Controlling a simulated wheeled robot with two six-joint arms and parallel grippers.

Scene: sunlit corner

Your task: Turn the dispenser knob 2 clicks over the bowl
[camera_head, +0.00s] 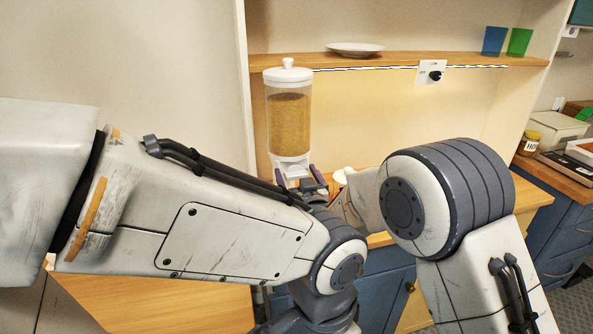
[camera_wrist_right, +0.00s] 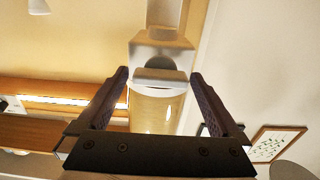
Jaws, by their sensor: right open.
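The dispenser (camera_head: 289,125) has a clear canister of tan grain and a white lid and lower body. It stands upright below the shelf. My right gripper (camera_head: 306,183) is at its lower front, with dark purple fingers apart. In the right wrist view, the open fingers (camera_wrist_right: 162,85) are on either side of a pale block at the dispenser's front, likely the knob (camera_wrist_right: 162,78); contact cannot be told. My left arm crosses the head view, but its gripper is not visible. I cannot make out the bowl; the arms hide the area under the dispenser.
The shelf (camera_head: 395,60) holds a white plate (camera_head: 355,48), a blue cup (camera_head: 494,41) and a green cup (camera_head: 519,42). A switch panel (camera_head: 430,72) is below it. A yellow jar (camera_head: 529,143) stands on the right counter. Wooden tabletop (camera_head: 160,305) is bare at front left.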

